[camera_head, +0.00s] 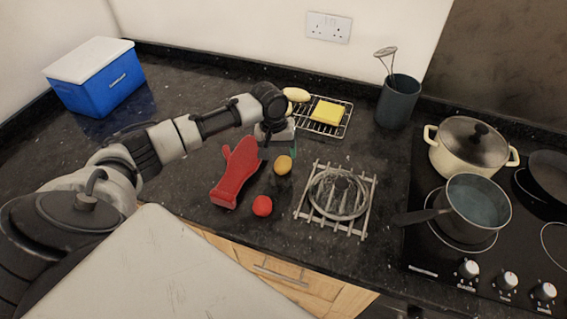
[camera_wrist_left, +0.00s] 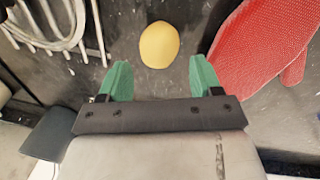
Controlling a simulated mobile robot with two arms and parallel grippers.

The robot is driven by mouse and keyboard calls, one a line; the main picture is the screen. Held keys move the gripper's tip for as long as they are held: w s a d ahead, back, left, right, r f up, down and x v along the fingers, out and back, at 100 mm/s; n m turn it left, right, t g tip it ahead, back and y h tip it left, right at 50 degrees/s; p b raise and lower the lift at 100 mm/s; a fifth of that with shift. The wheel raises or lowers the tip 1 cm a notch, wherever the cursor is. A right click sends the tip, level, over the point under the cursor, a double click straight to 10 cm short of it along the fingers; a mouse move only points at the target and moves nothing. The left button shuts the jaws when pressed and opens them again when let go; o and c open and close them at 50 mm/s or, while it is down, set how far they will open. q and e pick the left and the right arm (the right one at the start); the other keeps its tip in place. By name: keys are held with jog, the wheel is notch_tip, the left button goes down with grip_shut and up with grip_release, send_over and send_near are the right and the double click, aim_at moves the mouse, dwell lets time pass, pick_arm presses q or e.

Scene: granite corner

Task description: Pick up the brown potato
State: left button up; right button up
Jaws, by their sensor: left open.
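A yellow-brown, rounded oval (camera_head: 283,165) lies on the dark counter between the red mitt and the wire trivet; it looks most like the potato, though its colour is more yellow than brown. It also shows in the left wrist view (camera_wrist_left: 159,44), just beyond the gap between the fingers. My left gripper (camera_head: 279,147) is open and empty, with green fingers (camera_wrist_left: 160,66) pointing toward the oval. It is behind the oval in the head view, apart from it. A paler tan oval (camera_head: 297,94) lies at the cooling rack's left end, partly hidden by my wrist.
The red oven mitt (camera_head: 236,173) and a red round item (camera_head: 262,206) lie close by. The trivet (camera_head: 339,195) is to the right. A yellow block (camera_head: 328,112) sits on the rack (camera_head: 343,126). Pots stand on the hob at right; a blue cooler (camera_head: 98,82) stands at left.

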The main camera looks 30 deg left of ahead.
aim_at(282, 159)
pick_arm(q)
jog(key=f, duration=0.1)
jog(key=f+p, duration=0.1)
jog(key=f, duration=0.3)
jog(key=shift+w+d, duration=0.2)
jog(key=shift+d, duration=0.1)
jog(key=c, duration=0.7)
jog(key=shift+r, duration=0.1)
